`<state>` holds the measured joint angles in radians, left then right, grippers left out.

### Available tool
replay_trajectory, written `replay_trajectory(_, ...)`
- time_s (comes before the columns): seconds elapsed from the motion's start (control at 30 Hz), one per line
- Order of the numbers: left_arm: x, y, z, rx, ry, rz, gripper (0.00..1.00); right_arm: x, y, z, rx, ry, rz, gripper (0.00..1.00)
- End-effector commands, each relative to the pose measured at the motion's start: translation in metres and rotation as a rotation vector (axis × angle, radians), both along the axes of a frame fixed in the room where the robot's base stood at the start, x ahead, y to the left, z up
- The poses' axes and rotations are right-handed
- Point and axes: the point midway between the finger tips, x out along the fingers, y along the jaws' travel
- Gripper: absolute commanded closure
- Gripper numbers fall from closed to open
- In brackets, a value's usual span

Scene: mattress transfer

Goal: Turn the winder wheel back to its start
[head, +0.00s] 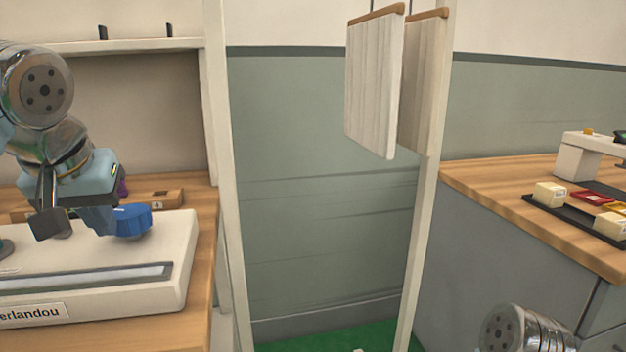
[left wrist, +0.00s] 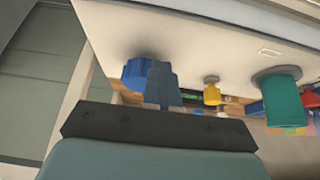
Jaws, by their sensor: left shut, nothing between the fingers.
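A white machine (head: 180,245) with a long slot and a label ending "erlandou" sits on the wooden bench at the left. A blue ribbed wheel (head: 133,220), which looks like the winder wheel, stands at its back right; it also shows in the left wrist view (left wrist: 132,73). My left gripper (head: 98,222) is shut and empty, its fingers just left of the blue wheel. In the left wrist view its fingers (left wrist: 162,84) overlap the wheel's edge; I cannot tell whether they touch. My right gripper is out of view; only part of that arm shows at the lower right.
A teal knob (left wrist: 278,97) and a smaller yellow knob (left wrist: 212,92) stand on the machine. White posts flank an open gap, with two pale hanging panels (head: 375,85) in it. Another wooden counter (head: 490,190) at the right holds a black tray with small blocks.

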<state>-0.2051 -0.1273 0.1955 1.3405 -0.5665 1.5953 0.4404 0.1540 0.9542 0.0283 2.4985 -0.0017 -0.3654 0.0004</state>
Motion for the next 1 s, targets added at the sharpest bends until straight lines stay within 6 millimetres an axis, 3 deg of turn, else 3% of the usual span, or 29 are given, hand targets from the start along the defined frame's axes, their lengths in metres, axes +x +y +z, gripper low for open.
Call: replay_trajectory(1.0,0.007,-0.029,0.001,0.000,-0.001,-0.002,1.00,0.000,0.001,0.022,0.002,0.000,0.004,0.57)
